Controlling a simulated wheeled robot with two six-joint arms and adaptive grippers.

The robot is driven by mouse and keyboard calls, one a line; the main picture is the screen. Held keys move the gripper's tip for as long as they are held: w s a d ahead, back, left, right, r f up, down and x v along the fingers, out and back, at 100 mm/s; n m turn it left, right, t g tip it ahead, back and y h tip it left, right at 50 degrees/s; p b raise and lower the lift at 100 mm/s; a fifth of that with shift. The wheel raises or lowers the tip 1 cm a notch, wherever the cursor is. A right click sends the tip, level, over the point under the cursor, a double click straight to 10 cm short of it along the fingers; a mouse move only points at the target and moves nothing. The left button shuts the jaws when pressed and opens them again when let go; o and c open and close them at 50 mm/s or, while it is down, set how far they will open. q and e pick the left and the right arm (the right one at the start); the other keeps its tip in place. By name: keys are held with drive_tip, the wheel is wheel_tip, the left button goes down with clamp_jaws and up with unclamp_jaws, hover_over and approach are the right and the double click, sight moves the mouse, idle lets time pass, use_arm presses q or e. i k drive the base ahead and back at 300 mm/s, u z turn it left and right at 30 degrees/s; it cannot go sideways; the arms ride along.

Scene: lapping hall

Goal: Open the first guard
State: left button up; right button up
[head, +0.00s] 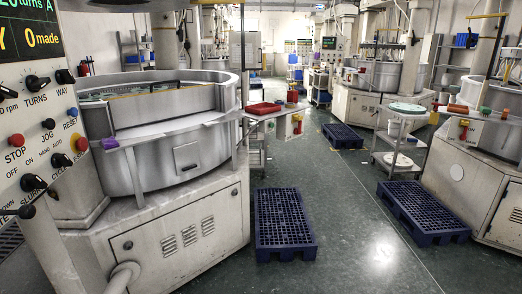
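The nearest lapping machine (205,225) stands at the left. A round steel guard (200,155) surrounds its working area, with a small square plate on its front. The guard's front rim is lower than its back, and whether any part of it is open I cannot tell. A purple piece (110,143) sits at the rim's front left. Another round steel guard (378,77) is on a machine at the back right. Neither of my grippers shows in the head view.
A control panel (38,130) with knobs and buttons stands close at the left. Blue slatted pallets lie on the floor, one (284,222) beside the machine and one (424,210) at the right. A cart (402,140) stands at the right. The grey aisle (345,215) between is clear.

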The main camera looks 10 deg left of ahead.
sight(129, 111)
drive_tip(key=i, duration=0.65)
drive_tip(key=u, duration=0.5)
drive_tip(key=i, duration=1.4)
